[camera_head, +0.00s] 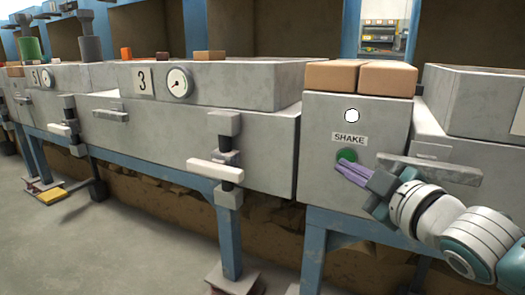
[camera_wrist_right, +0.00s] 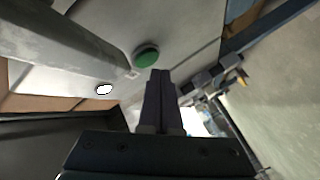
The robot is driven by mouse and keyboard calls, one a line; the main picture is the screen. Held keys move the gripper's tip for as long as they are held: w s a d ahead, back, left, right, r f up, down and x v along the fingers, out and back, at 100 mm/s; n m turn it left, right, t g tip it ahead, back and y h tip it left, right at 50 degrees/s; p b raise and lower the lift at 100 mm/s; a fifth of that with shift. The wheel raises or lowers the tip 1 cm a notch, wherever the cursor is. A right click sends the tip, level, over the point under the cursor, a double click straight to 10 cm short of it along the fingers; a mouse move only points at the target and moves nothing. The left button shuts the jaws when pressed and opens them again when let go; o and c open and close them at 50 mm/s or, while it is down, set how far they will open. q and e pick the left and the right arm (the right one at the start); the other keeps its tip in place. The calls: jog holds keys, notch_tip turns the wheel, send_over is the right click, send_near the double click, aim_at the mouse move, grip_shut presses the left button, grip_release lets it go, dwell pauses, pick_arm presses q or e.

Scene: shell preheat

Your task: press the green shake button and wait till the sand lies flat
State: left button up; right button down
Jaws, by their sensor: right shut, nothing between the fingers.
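The green shake button (camera_head: 346,156) is on the front of a grey box, under a white label reading SHAKE (camera_head: 349,138). A round white lamp or disc (camera_head: 351,115) is above the label. My right gripper (camera_head: 341,166) is shut and empty, its purple fingertips at the button's lower edge in the head view. In the right wrist view the button (camera_wrist_right: 146,55) shows just beyond the fingertips (camera_wrist_right: 160,73); I cannot tell whether they touch it. No sand surface is visible. My left gripper is not in view.
A grey bar handle (camera_head: 430,169) sticks out close above my right wrist. Two tan blocks (camera_head: 333,76) lie on top of the box. To the left is a grey unit with number plate 3 (camera_head: 143,82), a dial (camera_head: 179,83) and a clamp (camera_head: 226,160).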

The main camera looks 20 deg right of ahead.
jog(key=s+a+p, duration=0.2)
jog(key=s+a, duration=0.1)
jog(key=shift+s+a, duration=0.1)
jog(key=shift+a, duration=0.3)
dwell(0.3)
dwell(0.6)
